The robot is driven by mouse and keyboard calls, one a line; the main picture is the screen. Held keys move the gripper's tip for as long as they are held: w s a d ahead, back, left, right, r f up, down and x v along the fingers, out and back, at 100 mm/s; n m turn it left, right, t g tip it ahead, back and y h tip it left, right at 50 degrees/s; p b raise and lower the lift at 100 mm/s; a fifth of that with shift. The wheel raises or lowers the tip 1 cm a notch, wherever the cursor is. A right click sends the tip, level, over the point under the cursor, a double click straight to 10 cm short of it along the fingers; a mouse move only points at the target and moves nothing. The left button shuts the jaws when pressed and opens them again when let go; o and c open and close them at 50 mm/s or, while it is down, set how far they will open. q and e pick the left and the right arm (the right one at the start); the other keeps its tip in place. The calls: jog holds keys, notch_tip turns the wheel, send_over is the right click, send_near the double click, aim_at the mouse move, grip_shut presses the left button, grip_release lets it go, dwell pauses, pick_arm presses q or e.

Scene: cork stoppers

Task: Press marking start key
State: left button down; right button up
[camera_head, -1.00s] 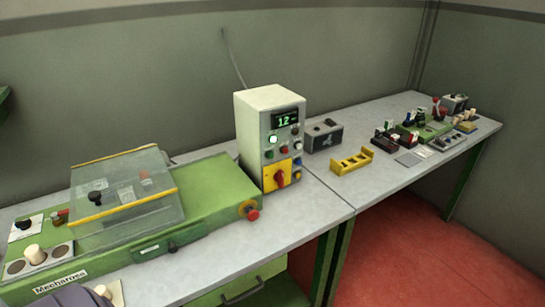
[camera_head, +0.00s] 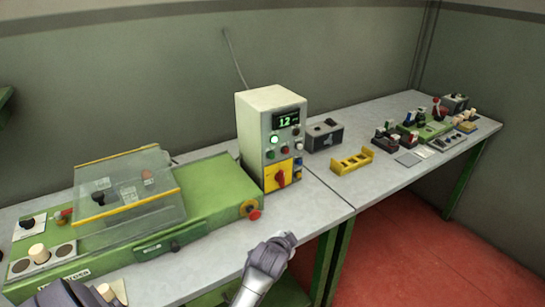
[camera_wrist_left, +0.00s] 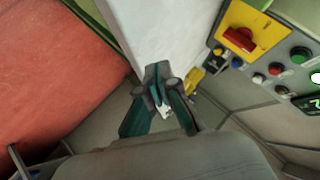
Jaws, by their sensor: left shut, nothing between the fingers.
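The control box (camera_head: 255,120) stands upright on the bench, with a lit display (camera_head: 286,119) reading 12 and a bright lit green button (camera_head: 274,140). Below are smaller buttons and a red rotary switch (camera_head: 282,178) on a yellow plate. Key labels are too small to read, so I cannot tell which is the marking start key. My left gripper (camera_head: 286,240) is over the bench's front edge, below and apart from the box. In the left wrist view its fingers (camera_wrist_left: 159,75) are shut and empty, with the panel's red switch (camera_wrist_left: 239,39) at upper right.
A green machine (camera_head: 215,190) with a clear cover (camera_head: 130,185) and a red knob (camera_head: 255,215) stands left of the box. A yellow rack (camera_head: 352,161) and a grey box (camera_head: 324,136) stand to its right. Bare bench lies before the panel.

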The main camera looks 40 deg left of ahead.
aim_at(272, 156)
pick_arm(q)
jog(key=w+a+r+m+t+y, duration=0.1)
jog(key=w+a+r, duration=0.4)
jog(key=w+r, duration=0.6)
notch_tip(272, 156, up, 2)
jog(key=t+y, duration=0.1)
jog(key=t, duration=0.1)
jog(key=shift+a+m+t+y, duration=0.25)
jog(key=shift+m+t+y, duration=0.05)
jog(key=shift+m, duration=0.1)
jog(key=w+a+b, duration=0.2)
jog(key=w+a, duration=0.1)
jog(key=a, duration=0.5)
jog(key=shift+w+b, duration=0.15)
jog(key=shift+b, duration=0.25)
jog(key=shift+a, duration=0.15)
jog(key=shift+w+a, duration=0.15)
jog(key=shift+a, duration=0.15)
